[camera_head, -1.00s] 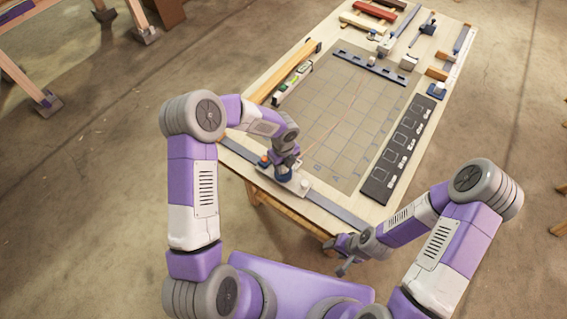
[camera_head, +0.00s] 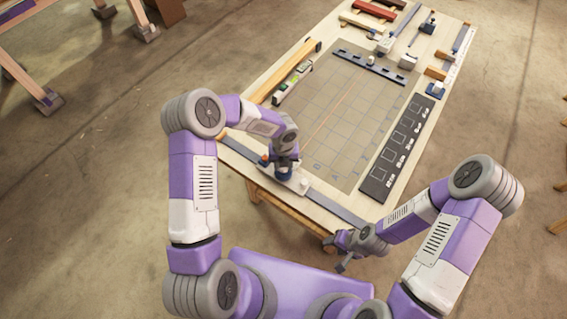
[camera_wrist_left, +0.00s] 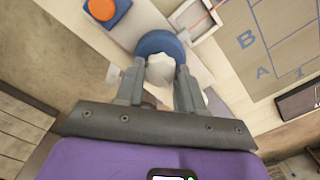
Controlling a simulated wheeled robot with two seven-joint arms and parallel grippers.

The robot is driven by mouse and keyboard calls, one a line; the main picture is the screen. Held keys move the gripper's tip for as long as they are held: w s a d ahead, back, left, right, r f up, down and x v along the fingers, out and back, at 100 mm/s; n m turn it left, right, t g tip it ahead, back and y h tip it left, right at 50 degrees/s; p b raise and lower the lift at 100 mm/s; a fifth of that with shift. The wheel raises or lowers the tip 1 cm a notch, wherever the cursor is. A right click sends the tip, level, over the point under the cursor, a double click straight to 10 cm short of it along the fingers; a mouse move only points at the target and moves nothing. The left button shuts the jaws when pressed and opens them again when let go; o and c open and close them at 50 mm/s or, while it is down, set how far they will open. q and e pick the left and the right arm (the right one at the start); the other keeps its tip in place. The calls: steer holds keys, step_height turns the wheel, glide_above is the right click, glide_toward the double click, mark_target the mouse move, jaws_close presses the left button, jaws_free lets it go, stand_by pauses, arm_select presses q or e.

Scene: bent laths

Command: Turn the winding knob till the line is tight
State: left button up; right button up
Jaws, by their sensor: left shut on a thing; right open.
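In the left wrist view the winding knob (camera_wrist_left: 160,68) is white and lobed, beside a round blue part (camera_wrist_left: 156,42). My left gripper (camera_wrist_left: 160,80) has its fingers on either side of the knob and is shut on it. In the head view my left gripper (camera_head: 283,173) is over the near end of the board and hides the knob. The line (camera_head: 326,122) is thin and orange and runs straight up the gridded mat (camera_head: 335,150). My right gripper (camera_head: 336,257) is open and empty off the board's near right corner.
An orange button (camera_wrist_left: 102,8) on a blue block and a pale open frame (camera_wrist_left: 192,20) are close to the knob. A dark strip with squares (camera_head: 388,165) lies along the board's right side. A dark slotted bar (camera_head: 385,72) crosses the mat's far end. The mat's middle is clear.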

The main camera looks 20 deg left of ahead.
stand_by(0.3)
arm_select(q)
steer(key=o, duration=1)
steer(key=shift+o, duration=0.2)
steer(key=shift+r, duration=0.1)
step_height(320, 180, up, 7)
steer(key=shift+r, duration=0.2)
